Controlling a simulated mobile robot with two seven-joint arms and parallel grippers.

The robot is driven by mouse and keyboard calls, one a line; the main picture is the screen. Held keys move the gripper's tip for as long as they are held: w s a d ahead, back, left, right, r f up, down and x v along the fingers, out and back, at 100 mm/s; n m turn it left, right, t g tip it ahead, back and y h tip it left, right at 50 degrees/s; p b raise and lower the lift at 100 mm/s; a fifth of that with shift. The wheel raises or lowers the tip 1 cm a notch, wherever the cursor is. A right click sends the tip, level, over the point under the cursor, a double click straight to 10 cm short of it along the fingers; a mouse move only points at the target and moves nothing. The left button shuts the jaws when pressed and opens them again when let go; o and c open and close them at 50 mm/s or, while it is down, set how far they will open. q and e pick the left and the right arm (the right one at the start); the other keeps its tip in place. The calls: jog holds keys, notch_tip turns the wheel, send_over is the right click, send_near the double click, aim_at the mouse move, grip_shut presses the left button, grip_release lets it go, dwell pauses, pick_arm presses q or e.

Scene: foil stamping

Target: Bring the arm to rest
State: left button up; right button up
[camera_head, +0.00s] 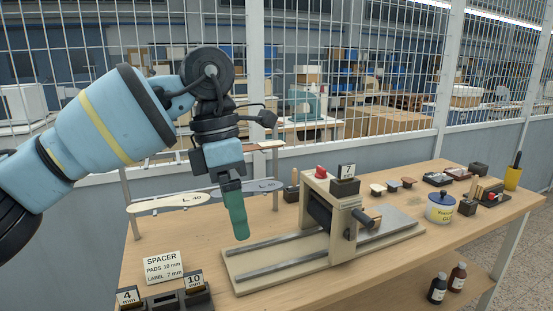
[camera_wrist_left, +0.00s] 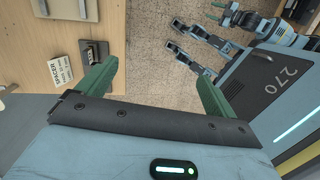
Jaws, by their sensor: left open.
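My left arm comes in from the left in the head view. Its left gripper (camera_head: 238,213) hangs with green fingers pointing down above the bench, left of the stamping press (camera_head: 325,215). In the left wrist view the left gripper (camera_wrist_left: 158,68) has its two green fingers wide apart, with nothing between them. My right gripper (camera_wrist_left: 173,35) shows at the top of the left wrist view, over the floor. Its two fingers are apart and empty. It is out of the head view.
The wooden bench (camera_head: 185,240) carries a spacer sign (camera_head: 163,267) and spacer blocks at the front left. A rack with long labelled pieces (camera_head: 162,203) stands behind the left gripper. A jar (camera_head: 441,207) and a yellow cup (camera_head: 513,178) are at the right. A mesh fence (camera_head: 258,60) stands behind.

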pick_arm(q)
jog(key=s+d+f+n+g+h, duration=0.2)
jog(key=s+d+f+g+h, duration=0.1)
jog(key=d+f+h, duration=0.4)
jog(key=s+d+f+n+g+h, duration=0.3)
jog(key=s+d+f+g+h, duration=0.1)
jog(key=d+h, duration=0.4)
jog(key=w+a+f+n+t+y, duration=0.15)
jog(key=a+f+n+t, duration=0.35)
jog(key=f+n+t, duration=0.5)
jog(key=a+f+n+t+y, duration=0.3)
jog(key=a+f+n+t, duration=0.3)
jog(key=n, duration=0.7)
jog(key=w+a+f+n+t+y, duration=0.15)
jog(key=a+f+n+t, duration=0.25)
jog(key=f+n+t, duration=0.5)
jog(key=s+a+f+n+g+y, duration=0.4)
jog(key=s+a+f, duration=0.3)
jog(key=s+f, duration=0.3)
jog(key=s+a+f+n+g+y, duration=0.4)
jog(key=s+f, duration=0.5)
jog(key=s, duration=0.5)
jog(key=a+n, duration=0.2)
jog(key=n, duration=0.1)
jog(key=shift+a+f+y, duration=0.4)
